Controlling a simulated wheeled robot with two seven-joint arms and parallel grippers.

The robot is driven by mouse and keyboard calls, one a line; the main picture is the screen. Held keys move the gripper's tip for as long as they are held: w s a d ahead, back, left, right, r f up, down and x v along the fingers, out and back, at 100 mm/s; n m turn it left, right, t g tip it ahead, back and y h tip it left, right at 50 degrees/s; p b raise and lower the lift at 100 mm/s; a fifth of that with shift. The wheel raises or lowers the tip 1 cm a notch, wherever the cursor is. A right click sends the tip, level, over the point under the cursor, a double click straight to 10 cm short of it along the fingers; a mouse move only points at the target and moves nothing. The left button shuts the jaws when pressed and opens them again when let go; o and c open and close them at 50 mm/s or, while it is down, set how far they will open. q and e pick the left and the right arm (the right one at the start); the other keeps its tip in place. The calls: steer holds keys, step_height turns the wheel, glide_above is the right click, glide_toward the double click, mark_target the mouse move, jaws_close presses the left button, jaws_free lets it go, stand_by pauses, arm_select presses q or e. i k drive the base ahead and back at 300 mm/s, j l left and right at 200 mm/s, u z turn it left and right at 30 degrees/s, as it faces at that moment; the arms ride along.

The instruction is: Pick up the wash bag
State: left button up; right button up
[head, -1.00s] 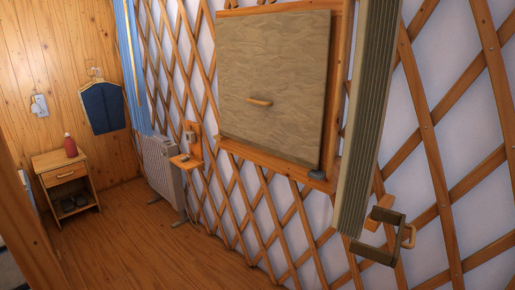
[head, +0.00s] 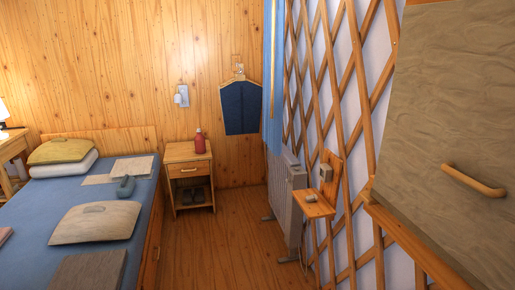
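A dark blue, flat, bag-like item (head: 240,108) hangs from a hook on the far wooden wall, right of the bedside cabinet. It may be the wash bag, but I cannot tell for sure. A small grey-blue object (head: 124,187) lies on the bed; its kind is unclear. Neither of my grippers shows in the head view.
A bed (head: 25,212) with pillows and flat cloths fills the left. A wooden cabinet (head: 188,152) holds a red bottle (head: 200,141). A white radiator (head: 286,200) and a small wall shelf (head: 313,206) stand right. The floor (head: 215,250) between is clear.

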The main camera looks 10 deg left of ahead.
mark_target(124, 189)
steer(key=i+j+u, duration=0.1)
steer(key=i+u, duration=0.25)
steer(key=i, duration=0.25)
steer(key=i+l+u, duration=0.1)
steer(key=i+u, duration=0.2)
steer(key=i, duration=0.35)
steer(key=i+l+u, duration=0.35)
steer(key=i, duration=0.25)
steer(key=j, duration=0.1)
